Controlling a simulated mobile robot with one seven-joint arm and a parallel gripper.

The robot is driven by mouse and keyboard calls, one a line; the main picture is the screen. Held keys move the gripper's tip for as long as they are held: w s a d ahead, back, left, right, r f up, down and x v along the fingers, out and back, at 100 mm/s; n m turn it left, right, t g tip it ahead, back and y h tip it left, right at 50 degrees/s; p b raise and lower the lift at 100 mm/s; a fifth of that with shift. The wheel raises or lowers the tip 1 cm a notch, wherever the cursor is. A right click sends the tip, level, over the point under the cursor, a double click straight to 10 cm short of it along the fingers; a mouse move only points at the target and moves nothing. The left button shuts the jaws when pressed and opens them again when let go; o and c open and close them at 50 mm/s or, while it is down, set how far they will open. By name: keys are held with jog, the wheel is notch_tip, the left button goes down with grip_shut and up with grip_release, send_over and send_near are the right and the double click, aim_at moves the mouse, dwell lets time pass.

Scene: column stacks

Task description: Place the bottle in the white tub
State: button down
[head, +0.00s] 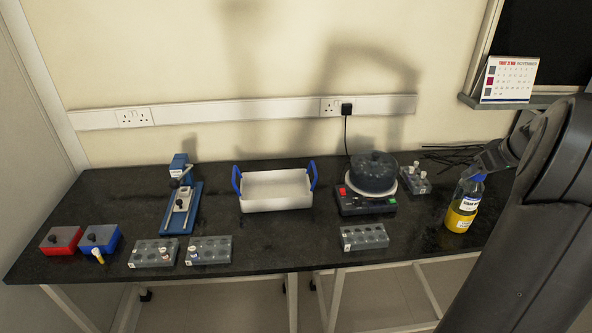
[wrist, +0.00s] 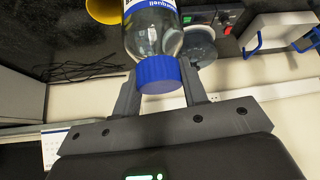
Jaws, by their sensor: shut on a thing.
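The bottle (head: 464,204) is clear with a blue cap, a white label and yellow liquid. It is upright at the right end of the bench, and I cannot tell whether its base touches the top. The white tub (head: 276,204) with two blue handles stands mid-bench, well left of the bottle, and looks empty. Part of the tub also shows in the wrist view (wrist: 268,32).
Between bottle and tub stand a round-topped device (head: 372,178) on a black base, a small rack with white-capped vials (head: 414,180) and a grey rack (head: 364,237). A blue stand (head: 180,205), more racks and red (head: 61,240) and blue (head: 100,239) boxes are left.

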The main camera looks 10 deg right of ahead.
jog(key=w+a+n+y, duration=0.2)
jog(key=w+a+n, duration=0.1)
jog(key=w+a, duration=1.9)
jog(key=w+a+n+g, duration=0.1)
jog(key=w+a, duration=0.1)
jog(key=a, duration=1.2)
jog(key=w+a+n, duration=0.1)
jog(key=w+a, duration=0.1)
jog(key=a, duration=1.1)
notch_tip(320, 180, down, 16)
jog(key=shift+w+d+r+y, duration=0.15)
jog(key=shift+d+r+y, duration=0.05)
jog(key=shift+r+y, duration=0.1)
jog(key=shift+f, duration=0.15)
jog(key=c, duration=1.3)
grip_release()
jog(key=shift+f, duration=0.15)
jog(key=o, duration=0.4)
jog(key=shift+o, duration=0.2)
